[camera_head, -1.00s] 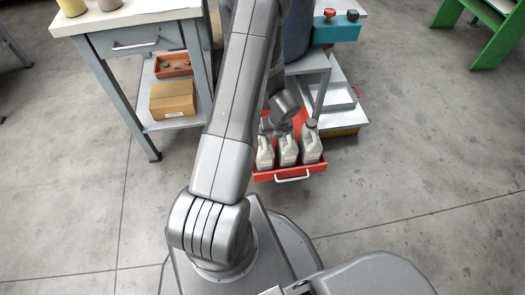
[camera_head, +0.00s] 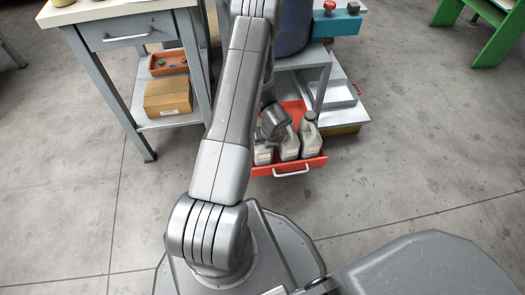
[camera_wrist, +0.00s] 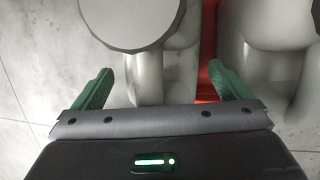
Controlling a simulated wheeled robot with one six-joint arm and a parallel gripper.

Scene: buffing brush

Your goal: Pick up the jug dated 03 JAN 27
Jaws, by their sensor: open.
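Three grey-white jugs stand upright in a row in a red drawer (camera_head: 316,163): a left jug (camera_head: 263,156), a middle jug (camera_head: 289,148) and a right jug (camera_head: 310,140) with a dark cap. Their labels are too small to read, so I cannot tell which is dated 03 JAN 27. My gripper (camera_wrist: 160,72) is open, its green fingers on either side of a jug (camera_wrist: 178,62) with a wide round grey top (camera_wrist: 135,18). I cannot tell whether they touch it. In the head view my wrist hides parts of the left and middle jugs.
A second jug (camera_wrist: 275,60) stands close to the right finger in the wrist view. A workbench (camera_head: 125,28) with a cardboard box (camera_head: 167,96) on its shelf is at left. A grey stepped stand (camera_head: 338,95) is behind right. Floor in front is clear.

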